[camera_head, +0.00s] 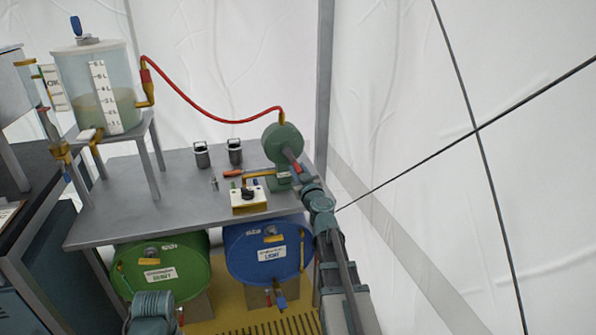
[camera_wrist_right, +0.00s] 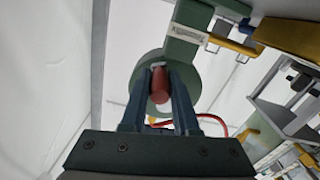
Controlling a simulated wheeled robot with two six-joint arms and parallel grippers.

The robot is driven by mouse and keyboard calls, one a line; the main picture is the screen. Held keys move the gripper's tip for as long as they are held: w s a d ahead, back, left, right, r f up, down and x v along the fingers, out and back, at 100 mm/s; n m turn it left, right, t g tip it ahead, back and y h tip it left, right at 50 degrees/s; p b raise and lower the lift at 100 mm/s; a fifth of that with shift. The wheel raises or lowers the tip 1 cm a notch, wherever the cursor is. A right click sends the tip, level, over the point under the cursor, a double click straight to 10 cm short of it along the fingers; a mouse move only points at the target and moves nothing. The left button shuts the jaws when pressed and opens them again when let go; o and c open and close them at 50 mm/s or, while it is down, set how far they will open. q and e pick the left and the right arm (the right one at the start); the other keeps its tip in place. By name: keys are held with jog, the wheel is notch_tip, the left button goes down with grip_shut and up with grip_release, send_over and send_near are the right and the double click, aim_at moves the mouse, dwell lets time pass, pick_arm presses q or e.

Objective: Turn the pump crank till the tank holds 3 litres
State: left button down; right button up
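The clear tank (camera_head: 120,70) stands on a grey stand at the left. Yellowish liquid fills its lower part, with the surface near the middle of the white scale (camera_head: 104,97); I cannot read the exact mark. The green pump (camera_head: 281,138) stands at the table's right end, joined to the tank by a red hose (camera_head: 205,112). In the right wrist view, the red crank handle (camera_wrist_right: 160,88) lies between the fingers of my right gripper (camera_wrist_right: 161,78), which look closed on it. The right gripper (camera_head: 297,171) also shows beside the pump.
A valve box (camera_head: 249,203) and two dark canisters (camera_head: 235,150) stand on the grey table (camera_head: 130,205). A green drum (camera_head: 140,260) and a blue drum (camera_head: 240,245) lie below. A dark cabinet stands at the left edge, and white tent wall with cables is at the right.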

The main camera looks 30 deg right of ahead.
grip_shut()
dwell(1.0)
